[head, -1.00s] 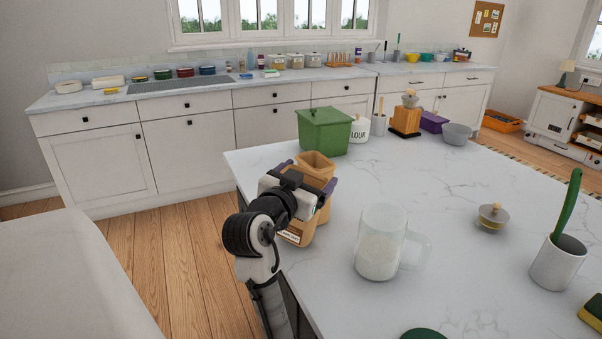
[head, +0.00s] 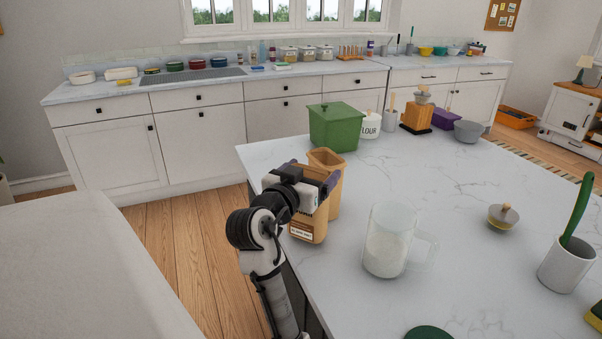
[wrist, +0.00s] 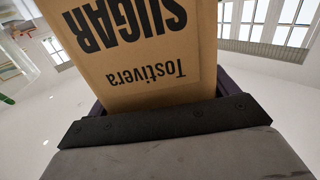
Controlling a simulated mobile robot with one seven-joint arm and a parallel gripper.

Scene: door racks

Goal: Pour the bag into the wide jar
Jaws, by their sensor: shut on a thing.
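In the wrist view the bag (wrist: 140,85) fills the middle, with "SUGAR" and "Tostivera" upside down. My gripper (head: 318,184) is shut on the bag around its upper part. I cannot tell whether the bag's base touches the counter. A clear glass jar with a handle (head: 390,240) stands to the right of the bag, apart from it. White contents fill its lower part.
A green bin (head: 337,128) and a white flour canister (head: 369,126) stand behind the bag. A wooden-knobbed lid (head: 503,217) and a white mug (head: 566,266) are at the right. A green disc (head: 428,333) lies at the front. The marble counter (head: 450,190) is clear between them.

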